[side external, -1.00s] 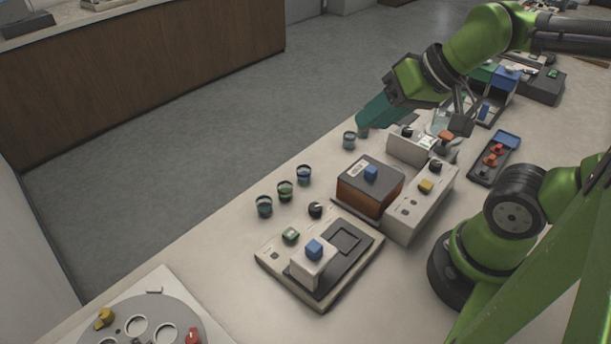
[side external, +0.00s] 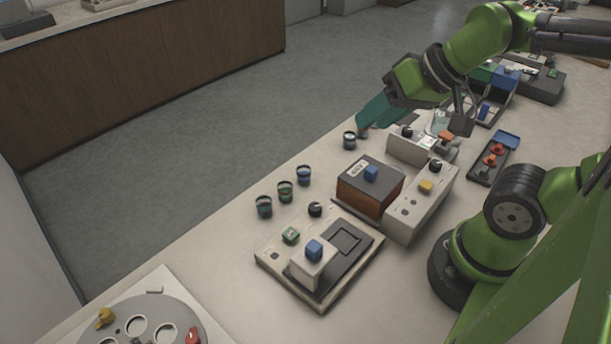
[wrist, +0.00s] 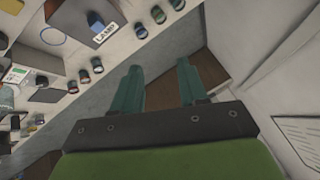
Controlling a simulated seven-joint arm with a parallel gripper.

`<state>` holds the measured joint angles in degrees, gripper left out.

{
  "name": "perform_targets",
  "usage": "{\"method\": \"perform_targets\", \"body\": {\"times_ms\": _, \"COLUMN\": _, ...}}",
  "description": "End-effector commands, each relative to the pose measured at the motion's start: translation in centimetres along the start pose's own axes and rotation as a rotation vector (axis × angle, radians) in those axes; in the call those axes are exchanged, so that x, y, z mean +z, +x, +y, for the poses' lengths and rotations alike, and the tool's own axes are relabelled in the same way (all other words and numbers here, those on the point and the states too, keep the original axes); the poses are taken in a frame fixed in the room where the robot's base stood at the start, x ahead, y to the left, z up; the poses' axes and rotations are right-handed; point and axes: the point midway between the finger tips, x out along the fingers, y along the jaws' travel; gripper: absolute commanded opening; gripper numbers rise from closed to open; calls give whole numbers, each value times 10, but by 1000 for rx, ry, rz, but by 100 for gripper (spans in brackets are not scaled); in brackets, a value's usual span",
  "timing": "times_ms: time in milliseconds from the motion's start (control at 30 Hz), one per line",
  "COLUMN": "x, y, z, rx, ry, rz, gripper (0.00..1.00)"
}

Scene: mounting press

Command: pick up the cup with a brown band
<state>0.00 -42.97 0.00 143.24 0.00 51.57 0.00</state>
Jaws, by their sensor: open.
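Several small dark cups stand near the table's far edge. Another cup (side external: 349,140) stands farther back, beside my gripper (side external: 366,122). A further cup there is largely hidden by the fingers. In the wrist view my gripper (wrist: 158,66) is open and empty, with the cups (wrist: 84,76) off to the upper left.
A brown-sided box (side external: 368,190) with a blue knob and a pale control box (side external: 420,205) stand right of the cups. A press base (side external: 325,285) is in front, a round-holed plate (side external: 140,325) at bottom left. Open floor (side external: 190,130) lies beyond the table edge.

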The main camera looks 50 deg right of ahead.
Motion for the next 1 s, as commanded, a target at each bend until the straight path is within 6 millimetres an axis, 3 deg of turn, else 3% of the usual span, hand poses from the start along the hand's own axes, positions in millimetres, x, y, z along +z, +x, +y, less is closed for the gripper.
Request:
{"method": "perform_targets", "body": {"times_ms": 133, "x": 0, "y": 0, "z": 0, "rx": 0, "ry": 0, "rz": 0, "gripper": 48}}
{"method": "perform_targets", "body": {"times_ms": 467, "x": 4, "y": 7, "z": 0, "rx": 7, "ry": -4, "rz": -34, "gripper": 48}}
{"method": "perform_targets", "body": {"times_ms": 567, "x": 1, "y": 21, "z": -4, "rx": 25, "ry": -15, "rz": -92, "gripper": 48}}
{"method": "perform_targets", "body": {"times_ms": 767, "x": -26, "y": 62, "z": -24, "rx": 88, "ry": -141, "rz": -264, "gripper": 48}}
{"method": "perform_targets", "body": {"times_ms": 1000, "x": -55, "y": 130, "z": -48, "rx": 152, "ry": -403, "rz": -482, "gripper": 48}}
